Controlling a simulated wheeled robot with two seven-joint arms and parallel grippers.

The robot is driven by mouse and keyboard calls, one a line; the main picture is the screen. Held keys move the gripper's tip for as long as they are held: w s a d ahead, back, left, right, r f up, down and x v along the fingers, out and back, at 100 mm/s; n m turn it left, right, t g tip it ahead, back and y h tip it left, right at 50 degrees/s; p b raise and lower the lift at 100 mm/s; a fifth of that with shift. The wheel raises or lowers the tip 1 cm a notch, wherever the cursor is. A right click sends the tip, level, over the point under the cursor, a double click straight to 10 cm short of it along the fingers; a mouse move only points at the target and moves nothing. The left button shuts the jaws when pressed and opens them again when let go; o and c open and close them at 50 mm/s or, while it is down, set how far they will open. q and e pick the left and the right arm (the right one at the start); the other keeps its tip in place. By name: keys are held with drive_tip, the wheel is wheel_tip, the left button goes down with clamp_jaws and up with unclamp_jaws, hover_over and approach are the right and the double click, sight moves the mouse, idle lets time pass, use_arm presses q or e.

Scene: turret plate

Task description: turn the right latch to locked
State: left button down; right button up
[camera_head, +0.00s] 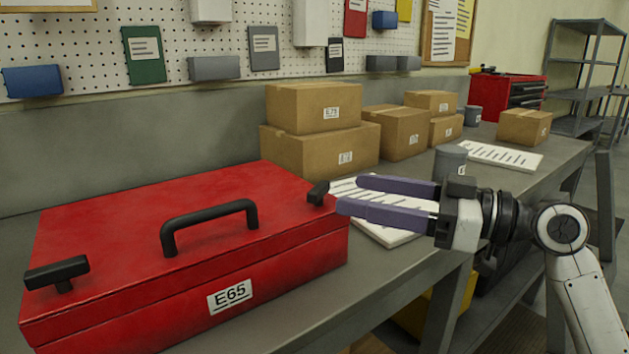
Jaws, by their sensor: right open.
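A red case (110,228) labelled E65 lies on the grey workbench at the left, with its lid down. A black arched handle (209,219) stands in the middle of the lid. The right latch (318,192) is a small black bar near the lid's right end, seen at a slant. The left latch (57,272) is a black T-shaped bar near the left end. My right gripper (348,195) comes in from the right with purple fingers apart. Its fingertips are just right of the right latch, and whether they touch it I cannot tell. My left gripper is not in view.
Paper sheets (393,236) lie under and behind my right gripper. Cardboard boxes (313,151) stand behind it, with a grey can (450,161) beside. A pegboard (180,50) with bins is at the back. The front edge of the workbench (316,318) is bare.

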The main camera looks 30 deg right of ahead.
sight(319, 186)
drive_tip(key=p+x, duration=0.1)
drive_tip(key=x, duration=0.7)
drive_tip(key=shift+p, duration=0.3)
drive_tip(key=c, duration=1.1)
